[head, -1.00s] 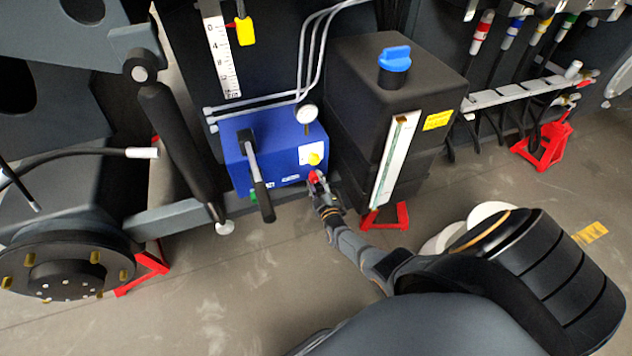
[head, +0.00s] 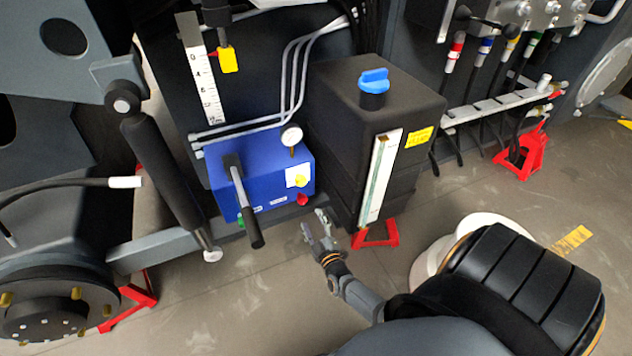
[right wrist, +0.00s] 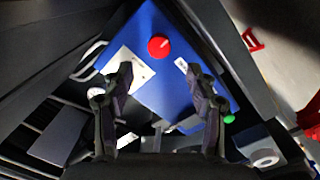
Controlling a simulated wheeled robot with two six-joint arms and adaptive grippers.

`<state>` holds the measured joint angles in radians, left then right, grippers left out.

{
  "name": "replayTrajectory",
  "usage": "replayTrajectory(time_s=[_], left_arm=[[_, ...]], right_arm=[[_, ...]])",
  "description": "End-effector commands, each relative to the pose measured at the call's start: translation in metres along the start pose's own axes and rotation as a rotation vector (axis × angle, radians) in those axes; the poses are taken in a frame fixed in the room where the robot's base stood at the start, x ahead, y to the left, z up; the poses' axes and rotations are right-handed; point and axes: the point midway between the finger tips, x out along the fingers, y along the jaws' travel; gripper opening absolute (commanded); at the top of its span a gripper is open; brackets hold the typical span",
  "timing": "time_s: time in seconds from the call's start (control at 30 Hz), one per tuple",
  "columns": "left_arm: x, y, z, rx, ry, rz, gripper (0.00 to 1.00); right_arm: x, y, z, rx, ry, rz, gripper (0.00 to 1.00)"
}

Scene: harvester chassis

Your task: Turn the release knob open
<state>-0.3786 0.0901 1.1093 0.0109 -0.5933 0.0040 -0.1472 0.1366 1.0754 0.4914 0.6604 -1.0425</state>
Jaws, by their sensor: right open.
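The red knob (head: 302,199) sits low on the right part of the blue pump box (head: 225,180). In the right wrist view the red knob (right wrist: 158,46) is round with a pale mark on it, and lies ahead of the fingers. My right gripper (head: 314,222) is open and empty, below and to the right of the knob and apart from it. In the right wrist view its two spread fingers (right wrist: 159,74) point toward the blue box (right wrist: 185,85), with the knob between their lines. My left gripper is not in view.
A black tank (head: 335,95) with a blue cap (head: 374,80) stands close on the right. Open floor (head: 240,310) lies in front.

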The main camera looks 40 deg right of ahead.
Motion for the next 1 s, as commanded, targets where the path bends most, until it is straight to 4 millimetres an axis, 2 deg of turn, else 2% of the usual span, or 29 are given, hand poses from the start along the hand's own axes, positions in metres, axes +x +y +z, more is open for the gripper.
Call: replayTrajectory(time_s=[0.1, 0.23, 0.8, 0.87, 0.97, 1.0], left_arm=[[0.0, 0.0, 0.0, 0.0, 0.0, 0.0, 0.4], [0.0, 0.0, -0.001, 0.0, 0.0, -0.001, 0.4], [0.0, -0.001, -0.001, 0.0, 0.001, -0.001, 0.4], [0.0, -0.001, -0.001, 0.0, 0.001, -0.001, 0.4], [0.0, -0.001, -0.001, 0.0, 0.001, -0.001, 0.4], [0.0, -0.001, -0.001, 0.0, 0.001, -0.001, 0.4]], right_arm=[[-0.02, 0.0, 0.0, -0.001, 0.0, 0.0, 0.58], [-0.029, 0.0, 0.0, -0.001, 0.001, 0.001, 0.58], [-0.031, -0.001, 0.001, 0.002, -0.002, -0.005, 0.58], [-0.034, -0.01, 0.005, 0.019, -0.017, -0.043, 0.58], [-0.051, -0.05, 0.026, 0.096, -0.103, -0.209, 0.58], [-0.065, -0.072, 0.04, 0.141, -0.168, -0.301, 0.58]])
